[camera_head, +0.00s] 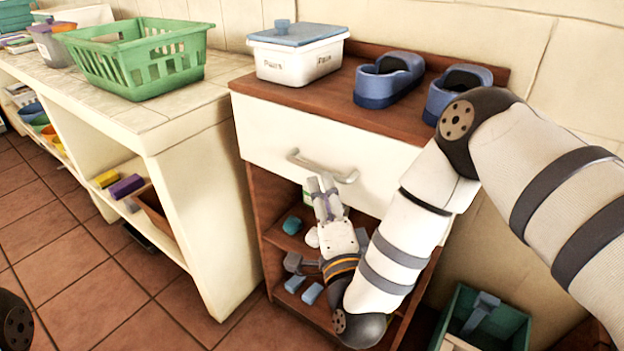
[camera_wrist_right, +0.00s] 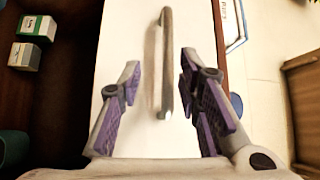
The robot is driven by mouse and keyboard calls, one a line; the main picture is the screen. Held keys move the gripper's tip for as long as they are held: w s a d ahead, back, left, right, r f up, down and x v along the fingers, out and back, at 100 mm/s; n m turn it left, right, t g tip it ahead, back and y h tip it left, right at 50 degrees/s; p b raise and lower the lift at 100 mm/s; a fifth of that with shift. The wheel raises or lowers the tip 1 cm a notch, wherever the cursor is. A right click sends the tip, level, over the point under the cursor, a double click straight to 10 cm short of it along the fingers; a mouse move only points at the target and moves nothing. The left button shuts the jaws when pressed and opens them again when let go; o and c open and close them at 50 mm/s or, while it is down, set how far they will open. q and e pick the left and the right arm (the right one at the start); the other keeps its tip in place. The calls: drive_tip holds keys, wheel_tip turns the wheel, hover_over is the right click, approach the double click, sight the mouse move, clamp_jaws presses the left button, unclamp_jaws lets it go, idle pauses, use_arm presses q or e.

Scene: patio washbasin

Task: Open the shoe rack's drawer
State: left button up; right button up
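The shoe rack (camera_head: 258,205) is a brown wooden unit with a white drawer (camera_head: 262,134) under its top. The drawer front looks flush with the rack. A metal bar handle (camera_head: 322,168) sits on the drawer front, and it also shows in the right wrist view (camera_wrist_right: 167,60). My right gripper (camera_head: 322,188) is just below the handle in the head view. In the right wrist view my right gripper (camera_wrist_right: 158,90) is open, with its two purple-padded fingers apart and the handle lying between and ahead of them. My left gripper is not in view.
A white box with blue lid (camera_head: 298,62) and blue shoes (camera_head: 388,80) stand on the rack's top. Small items lie on its shelves. A tiled counter (camera_head: 120,110) with a green basket (camera_head: 140,60) stands left. A green crate (camera_head: 488,322) sits on the floor at right.

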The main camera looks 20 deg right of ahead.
sight(318, 173)
drive_tip(key=w, duration=0.2)
drive_tip(key=w+r, duration=0.1)
drive_tip(key=w, duration=0.3)
drive_tip(key=shift+w+d+r, duration=0.1)
drive_tip(key=shift+d+r, duration=0.25)
drive_tip(key=shift+r, duration=0.05)
clamp_jaws()
